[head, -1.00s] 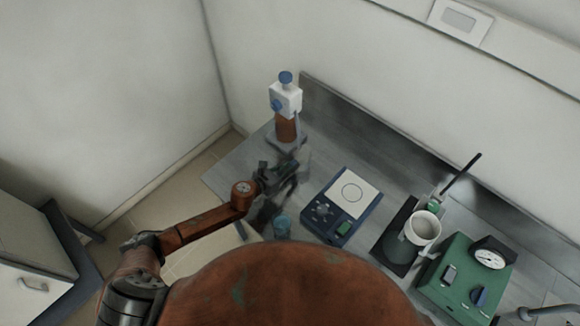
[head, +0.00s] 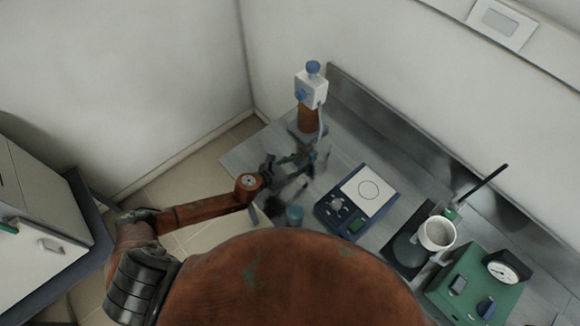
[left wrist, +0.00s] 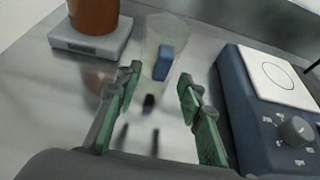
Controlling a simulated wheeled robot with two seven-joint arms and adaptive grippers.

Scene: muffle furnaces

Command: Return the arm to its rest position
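My left arm comes in from the left in the head view, bent, with its gripper (head: 300,165) over the left end of the bench. In the left wrist view the two green-padded fingers (left wrist: 158,90) are apart, with a wide gap between them. A faint clear object with a blue part (left wrist: 163,62) shows just beyond the fingertips; I cannot tell exactly what it is, and I see no finger touching it. My right gripper is in no view.
The brown bottle with a white and blue top (head: 309,118) stands behind the gripper. A blue-cased device with a white plate (head: 360,200) is to its right. A white mug (head: 437,233) and green instrument (head: 470,285) stand further right.

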